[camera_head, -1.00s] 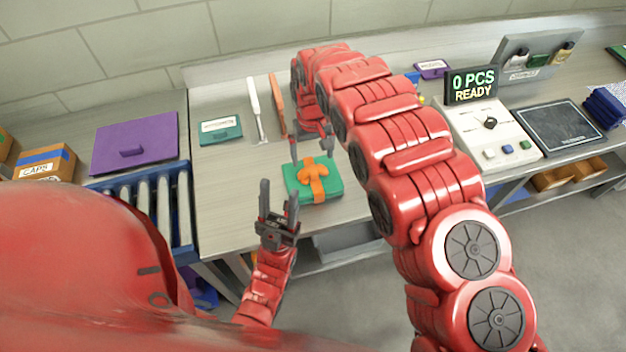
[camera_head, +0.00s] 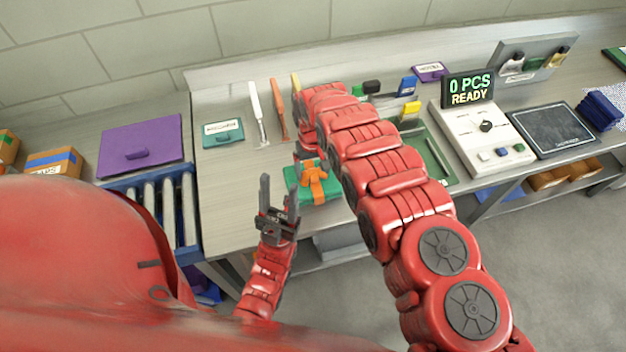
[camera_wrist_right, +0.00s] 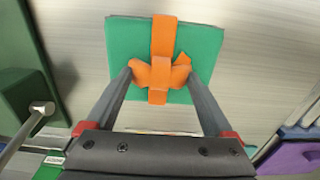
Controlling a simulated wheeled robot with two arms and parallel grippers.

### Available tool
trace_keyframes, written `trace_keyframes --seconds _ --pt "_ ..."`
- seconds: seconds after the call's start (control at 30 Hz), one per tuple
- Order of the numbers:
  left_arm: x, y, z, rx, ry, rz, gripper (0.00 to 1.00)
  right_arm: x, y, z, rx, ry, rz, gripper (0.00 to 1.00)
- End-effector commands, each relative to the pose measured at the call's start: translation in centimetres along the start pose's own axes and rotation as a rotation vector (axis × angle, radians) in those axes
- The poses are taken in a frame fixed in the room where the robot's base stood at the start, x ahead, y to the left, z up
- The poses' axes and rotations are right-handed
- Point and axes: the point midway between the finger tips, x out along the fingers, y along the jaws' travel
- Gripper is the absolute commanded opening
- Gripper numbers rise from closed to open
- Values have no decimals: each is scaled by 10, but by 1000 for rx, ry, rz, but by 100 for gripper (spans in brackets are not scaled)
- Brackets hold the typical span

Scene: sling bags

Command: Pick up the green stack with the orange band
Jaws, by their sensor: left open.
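The green stack (camera_head: 304,190) with its orange band (camera_head: 314,180) lies on the bench in front of me, its right part hidden by my right arm in the head view. In the right wrist view the green stack (camera_wrist_right: 205,40) and the bow of the orange band (camera_wrist_right: 160,72) show between and beyond the fingers. My right gripper (camera_wrist_right: 161,78) is open, its fingertips apart on either side of the bow; I cannot tell whether they touch the stack. My left gripper (camera_head: 279,184) is open and empty, in front and left of the stack.
A teal labelled box (camera_head: 223,132), a white-handled tool (camera_head: 257,112) and an orange-handled tool (camera_head: 279,108) lie behind the stack. A purple folder (camera_head: 140,145) and roller rack (camera_head: 160,210) are left. A green tray (camera_head: 436,160) and control box (camera_head: 480,130) are right.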

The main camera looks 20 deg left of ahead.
Motion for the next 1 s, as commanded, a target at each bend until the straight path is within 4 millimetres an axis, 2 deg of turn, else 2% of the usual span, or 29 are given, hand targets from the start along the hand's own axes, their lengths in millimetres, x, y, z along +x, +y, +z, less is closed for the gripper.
trace_keyframes --seconds 0.03,0.07,0.43,0.8,1.0 --pt "0 0 0 0 0 0 50 0 0 0 0 0 0 73" --pt "0 0 0 0 0 0 50 0 0 0 0 0 0 68" --pt "0 0 0 0 0 0 50 0 0 0 1 -1 0 1" --pt "-1 0 0 0 0 0 50 -1 1 0 1 -1 0 0" --pt "-5 0 1 0 0 0 50 -10 3 -4 2 -1 0 0"
